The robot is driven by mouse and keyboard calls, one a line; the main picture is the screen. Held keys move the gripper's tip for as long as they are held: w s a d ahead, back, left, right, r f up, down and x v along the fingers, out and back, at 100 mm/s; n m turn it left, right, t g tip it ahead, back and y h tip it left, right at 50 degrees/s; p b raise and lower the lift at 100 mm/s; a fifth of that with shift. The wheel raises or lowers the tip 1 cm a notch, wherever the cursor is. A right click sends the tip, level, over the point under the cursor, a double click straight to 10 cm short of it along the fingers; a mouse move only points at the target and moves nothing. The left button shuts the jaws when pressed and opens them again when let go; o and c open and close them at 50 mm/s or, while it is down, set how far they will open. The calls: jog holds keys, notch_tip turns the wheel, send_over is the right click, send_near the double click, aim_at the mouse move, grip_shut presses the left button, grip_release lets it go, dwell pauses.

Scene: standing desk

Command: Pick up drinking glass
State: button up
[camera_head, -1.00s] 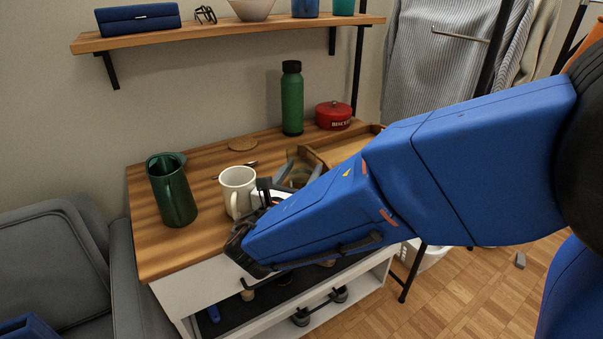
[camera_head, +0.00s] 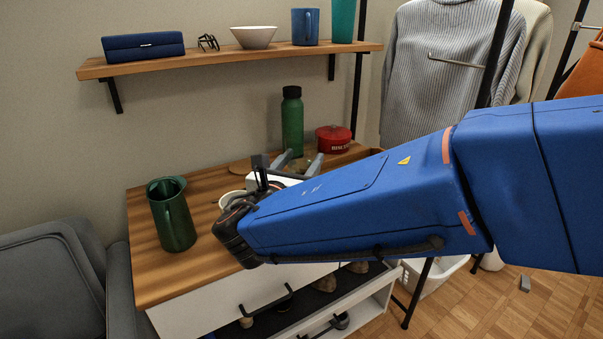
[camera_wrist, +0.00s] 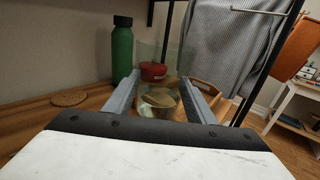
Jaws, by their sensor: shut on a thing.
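The drinking glass (camera_wrist: 159,98) is clear and see-through, and shows between my two grey fingers in the wrist view. My gripper (camera_wrist: 161,77) is shut on it, with one finger on each side. In the head view my gripper (camera_head: 299,163) is over the back part of the wooden desk (camera_head: 147,273). There the glass is faint and mostly hidden by the fingers and wrist. I cannot tell how far its base is above the desk.
A green bottle (camera_head: 292,125) and a red tin (camera_head: 333,140) stand behind my gripper. A white mug (camera_head: 229,199) is partly hidden beside my wrist. A green pitcher (camera_head: 172,214) stands at left. A shelf (camera_head: 230,60) hangs above. A cork coaster (camera_wrist: 69,98) lies at left.

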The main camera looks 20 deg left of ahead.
notch_tip(320, 180, up, 8)
jog(key=shift+f, duration=0.2)
dwell(0.5)
